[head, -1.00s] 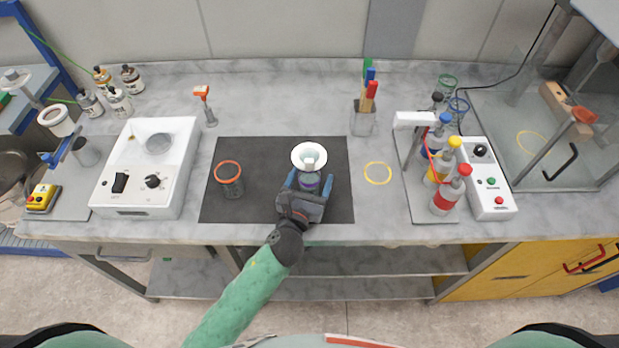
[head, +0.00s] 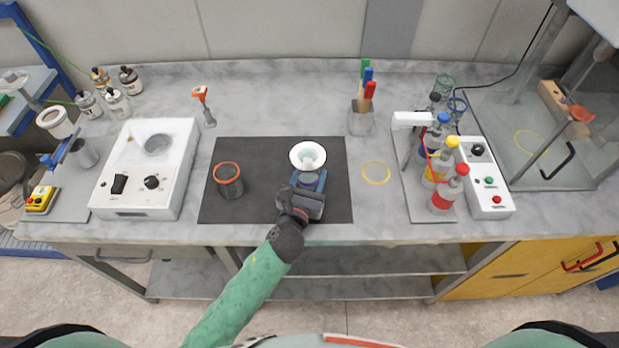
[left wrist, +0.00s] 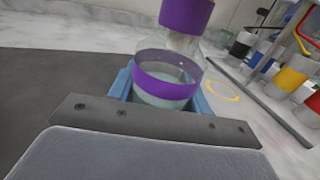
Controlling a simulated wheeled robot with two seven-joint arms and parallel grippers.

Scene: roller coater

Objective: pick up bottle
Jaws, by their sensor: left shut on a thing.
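The fingers (left wrist: 160,95) also show on both sides of the bottle in the left wrist view. The bottle looks upright; I cannot tell whether it touches the mat. My right gripper is not in view.
A dark cup with an orange rim (head: 228,180) stands left on the mat. A white device (head: 150,185) is further left. A yellow ring (head: 376,173) lies on the bench at right, before a rack of colored bottles (head: 438,175). A holder (head: 361,122) with colored handles stands behind.

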